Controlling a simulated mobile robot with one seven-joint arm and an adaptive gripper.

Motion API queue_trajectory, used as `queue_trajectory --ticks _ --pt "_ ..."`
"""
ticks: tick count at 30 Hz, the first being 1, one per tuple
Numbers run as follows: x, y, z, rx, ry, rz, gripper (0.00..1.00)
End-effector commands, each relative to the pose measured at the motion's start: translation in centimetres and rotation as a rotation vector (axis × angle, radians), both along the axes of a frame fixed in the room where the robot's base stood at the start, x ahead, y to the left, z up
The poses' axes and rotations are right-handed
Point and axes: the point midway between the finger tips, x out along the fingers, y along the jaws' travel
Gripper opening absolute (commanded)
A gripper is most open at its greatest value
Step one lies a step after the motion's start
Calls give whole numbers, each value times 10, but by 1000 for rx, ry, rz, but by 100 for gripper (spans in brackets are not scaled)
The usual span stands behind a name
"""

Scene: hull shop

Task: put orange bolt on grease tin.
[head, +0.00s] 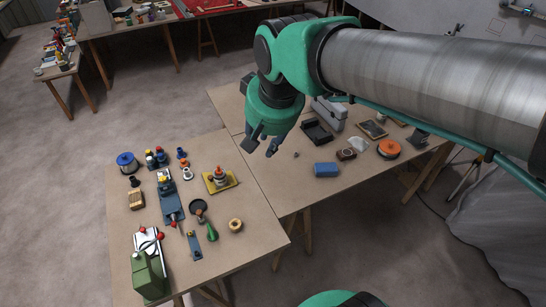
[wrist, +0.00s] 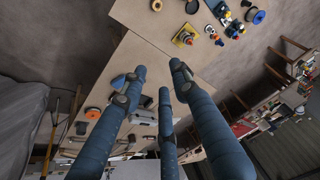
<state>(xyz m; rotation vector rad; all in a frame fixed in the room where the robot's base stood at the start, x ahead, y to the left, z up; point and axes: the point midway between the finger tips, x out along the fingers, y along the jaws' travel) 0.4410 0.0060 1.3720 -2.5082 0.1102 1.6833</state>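My gripper (head: 262,146) hangs above the seam between the two tables, with its fingers spread and nothing between them. In the wrist view its three blue fingers (wrist: 160,92) are apart. Another orange and white piece (head: 219,173) stands on a yellow tray (head: 232,184). I cannot tell for certain which is the bolt.
The left table also holds a blue-grey vise (head: 170,205), a black dish (head: 197,204), a green cone (head: 211,233), a tan ring (head: 235,225) and a green machine (head: 149,275). The right table holds a blue block (head: 326,169) and an orange disc (head: 389,148). The left table's front right is bare.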

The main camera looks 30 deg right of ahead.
Motion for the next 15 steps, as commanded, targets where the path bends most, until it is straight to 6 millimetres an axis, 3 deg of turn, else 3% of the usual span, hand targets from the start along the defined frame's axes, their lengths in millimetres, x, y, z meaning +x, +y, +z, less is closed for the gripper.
queue_trajectory --ticks 3,9,15 --pt "-33 -2 1 -16 -31 32 30" --pt "-79 -5 -6 -41 -72 82 30" --pt "-106 -6 -14 -59 -97 114 30"
